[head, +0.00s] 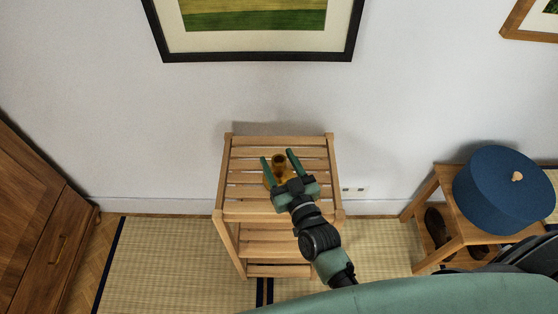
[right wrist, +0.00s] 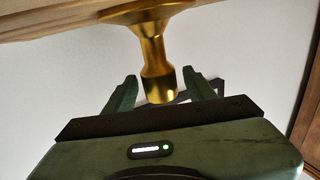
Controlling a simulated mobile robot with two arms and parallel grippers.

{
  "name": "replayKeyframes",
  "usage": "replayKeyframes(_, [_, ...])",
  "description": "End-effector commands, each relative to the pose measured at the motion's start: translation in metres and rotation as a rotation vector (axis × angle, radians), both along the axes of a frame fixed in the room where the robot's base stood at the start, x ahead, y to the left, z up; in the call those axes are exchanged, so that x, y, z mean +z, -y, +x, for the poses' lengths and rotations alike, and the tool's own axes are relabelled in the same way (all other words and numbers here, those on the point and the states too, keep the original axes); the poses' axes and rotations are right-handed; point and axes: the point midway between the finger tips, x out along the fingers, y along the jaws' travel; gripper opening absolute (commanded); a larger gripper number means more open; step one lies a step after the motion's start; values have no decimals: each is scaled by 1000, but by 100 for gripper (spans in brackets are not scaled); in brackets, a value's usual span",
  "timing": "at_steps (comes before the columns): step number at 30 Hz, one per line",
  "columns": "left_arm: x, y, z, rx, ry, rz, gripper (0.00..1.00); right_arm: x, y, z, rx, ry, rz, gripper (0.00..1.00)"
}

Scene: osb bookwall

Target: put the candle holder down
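The brass-coloured candle holder (head: 280,162) stands upright on the slatted top of a light wooden rack (head: 228,188) against the wall. In the right wrist view the candle holder (right wrist: 152,45) appears upside down, its wide base against the wood. My right gripper (head: 278,155) is open, its green fingers on either side of the candle holder. The right wrist view shows the gripper (right wrist: 161,85) with a gap between each finger and the narrow stem end. My left gripper is not in view.
A framed picture (head: 260,57) hangs above the rack. A wooden cabinet (head: 40,220) stands at the left. At the right, a blue round pouffe-like object (head: 500,188) rests on a wooden bench (head: 450,208) with dark shoes below. Bare slats surround the candle holder.

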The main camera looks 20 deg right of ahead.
Motion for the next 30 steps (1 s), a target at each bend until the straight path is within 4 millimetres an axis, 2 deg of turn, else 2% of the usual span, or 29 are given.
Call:
replayKeyframes(11, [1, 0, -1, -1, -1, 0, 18, 2, 1, -4, 0, -1, -1, 54])
replayKeyframes(14, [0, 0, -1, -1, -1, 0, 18, 1, 2, -19, 1, -3, -1, 54])
replayKeyframes(24, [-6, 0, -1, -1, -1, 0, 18, 1, 10, -90, 2, -3, -1, 54])
replayKeyframes(30, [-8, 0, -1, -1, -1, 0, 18, 2, 13, -114, 1, 0, 0, 54])
